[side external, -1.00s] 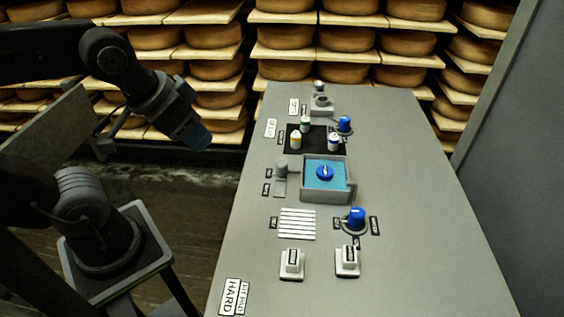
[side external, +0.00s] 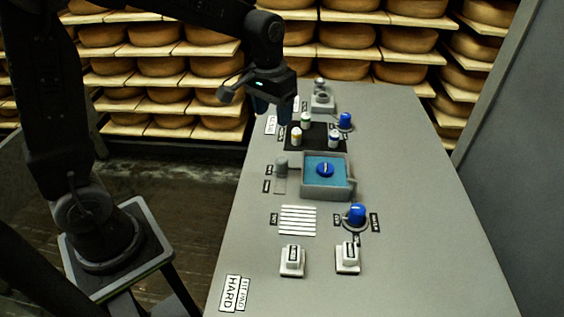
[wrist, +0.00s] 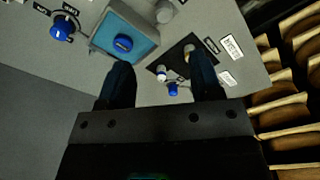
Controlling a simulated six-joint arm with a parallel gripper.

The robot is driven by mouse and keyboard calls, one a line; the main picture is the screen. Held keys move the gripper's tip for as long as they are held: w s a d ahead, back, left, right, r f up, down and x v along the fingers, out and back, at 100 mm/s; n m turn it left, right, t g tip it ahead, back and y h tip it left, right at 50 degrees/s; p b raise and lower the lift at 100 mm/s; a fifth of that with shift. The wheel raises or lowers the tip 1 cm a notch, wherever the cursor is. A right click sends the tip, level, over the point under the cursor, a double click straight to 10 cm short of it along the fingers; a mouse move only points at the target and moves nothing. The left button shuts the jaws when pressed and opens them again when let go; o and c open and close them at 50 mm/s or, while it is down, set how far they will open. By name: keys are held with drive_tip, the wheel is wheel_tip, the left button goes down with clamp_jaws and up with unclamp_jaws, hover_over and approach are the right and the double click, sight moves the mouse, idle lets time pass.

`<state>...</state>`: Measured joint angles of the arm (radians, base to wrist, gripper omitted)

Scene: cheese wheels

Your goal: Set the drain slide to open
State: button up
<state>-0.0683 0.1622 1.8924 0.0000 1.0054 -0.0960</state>
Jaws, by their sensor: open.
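A grey knob on a short track (side external: 281,166), which looks like the drain slide, stands just left of the blue-filled basin (side external: 347,191) in the side view. The knob sits at the far end of its track. Two small dark labels lie to its left, too small to read. The wrist view shows the knob (wrist: 164,12) at the top, beside the basin (wrist: 105,45). My gripper (side external: 272,112) is open and empty, pointing down above the table's left edge near the dark mat. It is apart from the slide.
A dark mat (side external: 305,147) holds several small bottles close to my gripper. Blue knobs (side external: 356,215) stand at the right. A blue disc (side external: 325,170) sits in the basin. A slatted white rack (side external: 297,221) and two white blocks stand nearer. Cheese shelves line the back.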

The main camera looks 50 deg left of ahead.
sight(282, 159)
drive_tip(key=shift+g, duration=0.5)
drive_tip(key=w+f, duration=0.1)
drive_tip(key=f, duration=0.5)
drive_tip(key=w+f, duration=0.1)
drive_tip(key=f, duration=0.4)
drive_tip(key=w+f, duration=0.1)
drive_tip(key=f, duration=0.5)
drive_tip(key=shift+w+a+f, duration=0.1)
drive_tip(key=shift+a+f, duration=0.2)
drive_tip(key=shift+a, duration=0.1)
